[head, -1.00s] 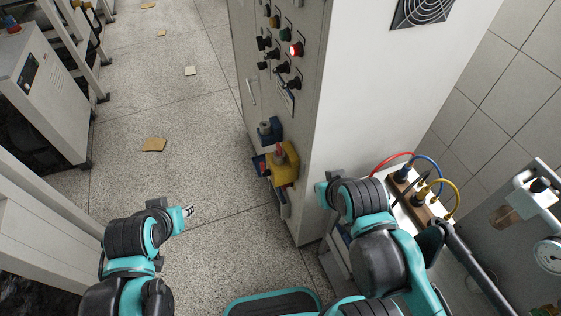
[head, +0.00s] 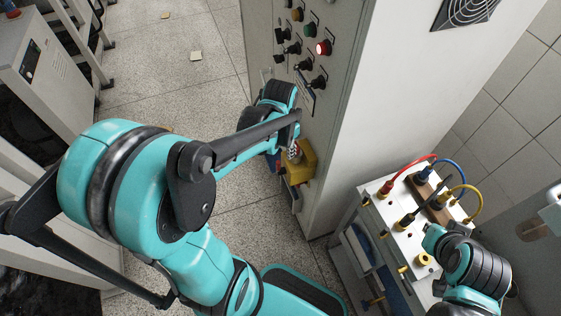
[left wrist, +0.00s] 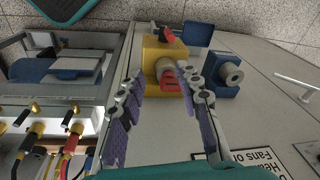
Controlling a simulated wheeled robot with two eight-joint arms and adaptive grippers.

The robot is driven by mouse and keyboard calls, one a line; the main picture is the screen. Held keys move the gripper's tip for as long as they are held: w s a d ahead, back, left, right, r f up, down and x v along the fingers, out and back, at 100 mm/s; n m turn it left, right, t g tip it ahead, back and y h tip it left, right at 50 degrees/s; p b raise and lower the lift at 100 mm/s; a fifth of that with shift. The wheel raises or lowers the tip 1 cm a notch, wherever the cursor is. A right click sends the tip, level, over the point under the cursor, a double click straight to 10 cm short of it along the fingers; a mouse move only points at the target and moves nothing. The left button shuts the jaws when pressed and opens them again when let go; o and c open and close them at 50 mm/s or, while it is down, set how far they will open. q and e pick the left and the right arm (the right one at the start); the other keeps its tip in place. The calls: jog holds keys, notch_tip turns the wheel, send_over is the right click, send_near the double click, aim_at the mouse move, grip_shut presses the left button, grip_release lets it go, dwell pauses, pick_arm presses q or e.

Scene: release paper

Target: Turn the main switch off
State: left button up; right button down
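The main switch appears to be the yellow box (head: 304,170) with a red knob, low on the front of the tall grey cabinet. In the left wrist view the yellow box (left wrist: 158,48) and its grey-collared red knob (left wrist: 170,82) face the camera. My left gripper (left wrist: 161,76) is open, its two ribbed fingers to either side of the knob. I cannot tell whether they touch it. In the head view the left gripper (head: 294,152) is in front of the box and partly hides it. My right arm is at the lower right, and its fingers are not seen.
A blue switch box (left wrist: 222,76) sits beside the yellow one. The cabinet panel above has a lit red lamp (head: 323,48) and several black knobs. A bench (head: 385,208) with coloured cables stands right of the cabinet. The floor (head: 150,60) at back left is mostly clear.

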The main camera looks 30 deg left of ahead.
pick_arm(q)
jog(key=m+g, duration=0.2)
send_over(278, 163)
jog(key=f, duration=0.6)
jog(key=shift+w+a, duration=0.15)
jog(key=shift+w, duration=0.25)
notch_tip(278, 163, down, 8)
jog(key=b, duration=0.2)
jog(key=shift+b, duration=0.35)
jog(key=shift+c, duration=0.2)
grip_shut()
